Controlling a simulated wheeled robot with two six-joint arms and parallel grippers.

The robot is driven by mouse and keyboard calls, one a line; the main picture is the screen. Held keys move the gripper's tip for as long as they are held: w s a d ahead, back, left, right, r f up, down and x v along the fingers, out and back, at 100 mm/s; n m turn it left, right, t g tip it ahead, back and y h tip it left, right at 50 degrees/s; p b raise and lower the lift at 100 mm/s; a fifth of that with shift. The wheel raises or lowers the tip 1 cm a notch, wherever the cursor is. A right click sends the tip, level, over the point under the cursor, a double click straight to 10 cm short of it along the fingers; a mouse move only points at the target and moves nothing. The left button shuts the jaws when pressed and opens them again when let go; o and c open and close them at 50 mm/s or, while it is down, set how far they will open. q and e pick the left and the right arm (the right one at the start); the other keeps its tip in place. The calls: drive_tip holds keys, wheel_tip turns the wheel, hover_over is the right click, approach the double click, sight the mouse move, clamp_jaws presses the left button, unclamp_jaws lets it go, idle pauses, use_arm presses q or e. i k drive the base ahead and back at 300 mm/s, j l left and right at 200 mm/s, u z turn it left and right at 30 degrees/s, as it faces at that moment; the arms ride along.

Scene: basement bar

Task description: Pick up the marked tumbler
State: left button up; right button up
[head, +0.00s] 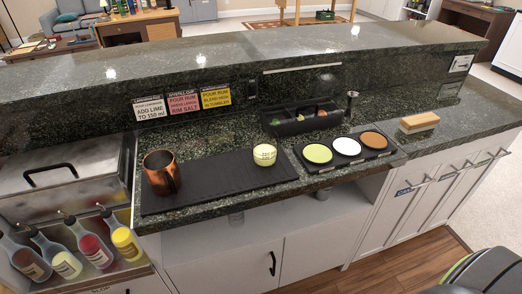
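A small pale yellow-green cup or tumbler (264,155) stands upright at the right part of a black bar mat (215,187) on the dark granite counter. A light band or marking shows on it, too small to read. A copper mug (161,172) with its handle to the right stands at the left end of the same mat. Neither of my grippers is in view, and nothing is seen touching the cup or the mug.
A three-dish rimming tray (346,148) sits right of the mat, with a black garnish caddy (303,120) behind it. A sponge-like block (419,122) lies farther right. Bottles (92,249) stand in a rail at lower left, below a lidded metal bin (62,178). A raised ledge (230,62) runs behind.

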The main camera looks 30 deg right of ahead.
sight(265, 142)
drive_tip(key=l+u, duration=0.25)
drive_tip(key=l, duration=0.2)
drive_tip(key=k+l+u, duration=0.15)
drive_tip(key=l+u, duration=0.15)
drive_tip(key=l, duration=0.15)
drive_tip(key=k+l+u, duration=0.25)
drive_tip(key=l, duration=0.2)
drive_tip(key=i, duration=0.1)
